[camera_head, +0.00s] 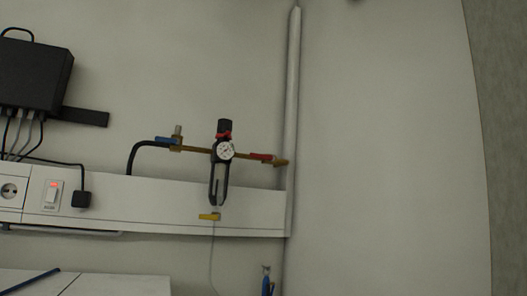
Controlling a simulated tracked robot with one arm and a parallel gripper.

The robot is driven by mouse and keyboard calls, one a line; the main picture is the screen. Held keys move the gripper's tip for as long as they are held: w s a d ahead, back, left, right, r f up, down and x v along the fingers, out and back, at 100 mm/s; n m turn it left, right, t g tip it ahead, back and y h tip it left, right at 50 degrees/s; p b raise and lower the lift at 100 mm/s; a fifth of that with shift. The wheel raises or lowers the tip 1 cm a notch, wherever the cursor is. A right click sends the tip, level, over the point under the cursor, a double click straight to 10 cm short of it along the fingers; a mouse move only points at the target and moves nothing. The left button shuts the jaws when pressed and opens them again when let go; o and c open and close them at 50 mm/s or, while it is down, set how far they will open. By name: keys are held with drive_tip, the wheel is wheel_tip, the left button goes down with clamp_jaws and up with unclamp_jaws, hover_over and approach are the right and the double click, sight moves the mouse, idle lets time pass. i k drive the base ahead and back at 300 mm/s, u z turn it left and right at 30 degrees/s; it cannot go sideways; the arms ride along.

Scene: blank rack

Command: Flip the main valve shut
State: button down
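A brass pipe assembly is mounted on the wall, left of centre. It carries a valve with a red lever (262,157) at its right end, next to the vertical pipe (293,90). A valve with a blue lever (165,141) sits at its left end, by the black hose (134,158). Both levers appear to lie roughly along the pipe. Between them is a black regulator (219,190) with a round white gauge (225,150). A small yellow lever (209,217) is below it. No label shows which valve is the main one. My gripper is not recognisable in view.
A black box (34,75) with cables is at upper left. A small blue-handled part (267,282) shows at the bottom. The right wall is bare.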

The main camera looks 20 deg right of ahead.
sight(271, 158)
drive_tip(key=u, duration=0.05)
drive_tip(key=i, duration=0.9)
drive_tip(key=z, duration=0.05)
